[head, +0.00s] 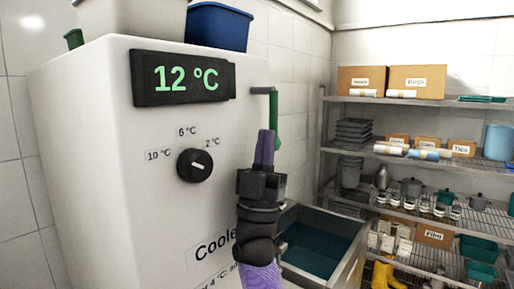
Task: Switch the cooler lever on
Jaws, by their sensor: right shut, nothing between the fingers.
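The white cooler (90,150) fills the left of the head view, with a black display (182,78) reading 12 °C and a round black dial (194,165) below it. The lever (274,115) is at the cooler's right edge. Its green handle hangs down from a dark arm at the top. My right gripper (266,140) points up, its purple fingers shut and empty. The fingertips overlap the lower left part of the green handle in the picture; I cannot tell whether they touch it. My left gripper is out of view.
An open grey bin with a dark teal inside (318,240) stands right of my right arm. A wire shelf (400,160) with boxes, jars and trays stands along the right wall. A blue bin (218,27) sits on top of the cooler.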

